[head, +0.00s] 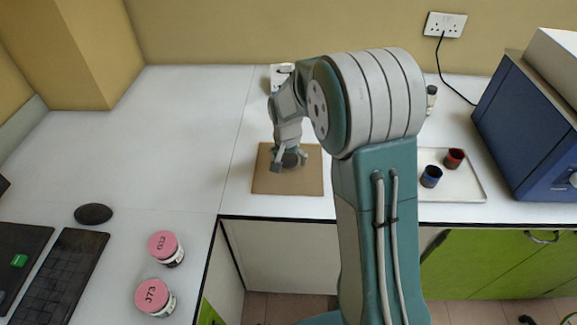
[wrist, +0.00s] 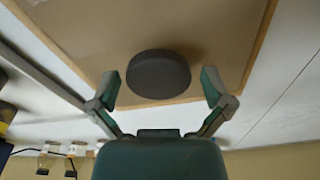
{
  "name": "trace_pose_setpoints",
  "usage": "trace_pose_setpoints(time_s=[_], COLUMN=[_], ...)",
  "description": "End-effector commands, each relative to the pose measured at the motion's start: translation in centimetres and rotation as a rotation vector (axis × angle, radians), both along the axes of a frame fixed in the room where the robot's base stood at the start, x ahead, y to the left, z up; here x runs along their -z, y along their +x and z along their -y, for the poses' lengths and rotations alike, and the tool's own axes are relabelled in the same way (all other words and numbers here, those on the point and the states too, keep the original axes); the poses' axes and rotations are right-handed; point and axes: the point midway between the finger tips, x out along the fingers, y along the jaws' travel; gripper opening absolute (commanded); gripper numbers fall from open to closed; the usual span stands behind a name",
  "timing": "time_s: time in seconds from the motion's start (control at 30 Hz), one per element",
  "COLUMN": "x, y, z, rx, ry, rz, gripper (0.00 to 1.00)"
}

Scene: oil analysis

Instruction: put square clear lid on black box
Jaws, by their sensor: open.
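A dark grey round disc (head: 293,157) lies on a brown board (head: 265,183) on the white counter. The disc (wrist: 159,74) also shows in the wrist view, on the board (wrist: 85,30) between my fingertips. My gripper (head: 288,164) is pointed down over the board, and its fingers partly cover the disc in the head view. In the wrist view my gripper (wrist: 164,82) is open, with a gap between each finger and the disc. I cannot make out a square clear lid or a black box in either view.
Two pink-lidded jars (head: 163,246) (head: 155,297) and a dark oval object (head: 93,213) stand at left near a black keyboard (head: 62,275). A white tray (head: 460,188) holds a blue cup (head: 431,177) and a red cup (head: 454,158). A blue machine (head: 525,130) stands at right. The back-left counter is clear.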

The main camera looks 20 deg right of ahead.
Motion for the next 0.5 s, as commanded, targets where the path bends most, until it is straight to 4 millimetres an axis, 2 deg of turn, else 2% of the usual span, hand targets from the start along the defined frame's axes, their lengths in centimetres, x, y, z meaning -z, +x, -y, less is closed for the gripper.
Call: trace_pose_setpoints(time_s=[0.03, 0.07, 0.1, 0.17, 0.2, 0.23, 0.5], x=[-0.01, -0.02, -0.02, -0.03, -0.02, -0.01, 0.00], y=[0.00, 0.00, 0.00, 0.00, 0.00, 0.00, 0.04], z=[0.00, 0.00, 0.00, 0.00, 0.00, 0.00, -0.01], rx=[0.000, 0.000, 0.000, 0.000, 0.000, 0.000, 0.000], ry=[0.000, 0.000, 0.000, 0.000, 0.000, 0.000, 0.000], rz=[0.000, 0.000, 0.000, 0.000, 0.000, -0.001, -0.001], gripper=[1.00, 0.87, 0.69, 0.42, 0.24, 0.15, 0.14])
